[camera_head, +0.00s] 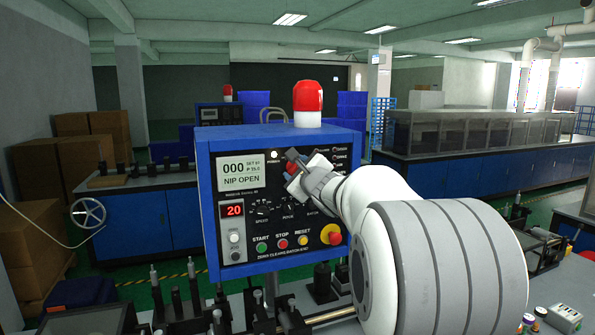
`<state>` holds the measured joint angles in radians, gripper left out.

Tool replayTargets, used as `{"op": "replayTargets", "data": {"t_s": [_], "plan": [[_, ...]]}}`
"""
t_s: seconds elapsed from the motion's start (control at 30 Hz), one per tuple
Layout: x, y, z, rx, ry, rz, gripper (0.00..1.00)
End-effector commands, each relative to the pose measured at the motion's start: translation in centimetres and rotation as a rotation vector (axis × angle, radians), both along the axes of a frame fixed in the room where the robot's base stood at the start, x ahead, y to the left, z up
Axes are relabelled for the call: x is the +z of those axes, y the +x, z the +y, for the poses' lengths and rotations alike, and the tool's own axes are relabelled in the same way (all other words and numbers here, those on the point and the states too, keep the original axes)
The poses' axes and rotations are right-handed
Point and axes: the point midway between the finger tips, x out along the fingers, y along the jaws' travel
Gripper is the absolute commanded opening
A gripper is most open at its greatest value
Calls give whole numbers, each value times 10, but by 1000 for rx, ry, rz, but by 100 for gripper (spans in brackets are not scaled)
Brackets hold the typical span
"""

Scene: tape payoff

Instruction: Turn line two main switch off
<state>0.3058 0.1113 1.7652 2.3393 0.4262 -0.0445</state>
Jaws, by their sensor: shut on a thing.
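A blue control box (204,200) with a dark panel stands in front of me. Its screen (240,172) reads "000" and "NIP OPEN", and a red display (232,210) below reads "20". My white arm reaches in from the right. My gripper (292,160) is at the panel's upper middle, shut on a small red switch (291,167) that it mostly hides. The switch's angle and its label cannot be made out. I cannot read which line this box belongs to.
A red beacon (307,96) stands on the box. Below are start, stop and reset buttons (282,243) and a red-and-yellow emergency button (331,234), close under my arm. A similar blue box (219,113) with a beacon stands behind. Metal fixtures (190,290) line the front.

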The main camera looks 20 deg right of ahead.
Motion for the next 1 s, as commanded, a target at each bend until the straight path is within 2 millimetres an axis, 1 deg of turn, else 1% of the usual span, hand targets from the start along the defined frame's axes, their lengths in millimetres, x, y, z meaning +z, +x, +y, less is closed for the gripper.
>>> {"op": "replayTargets", "data": {"t_s": [0.17, 0.37, 1.0], "plan": [[-5, 0, 1, 0, -65, -1, 21], [-9, 0, 1, -1, -205, -3, 21], [-10, 0, 2, 0, -808, 0, 21]]}}
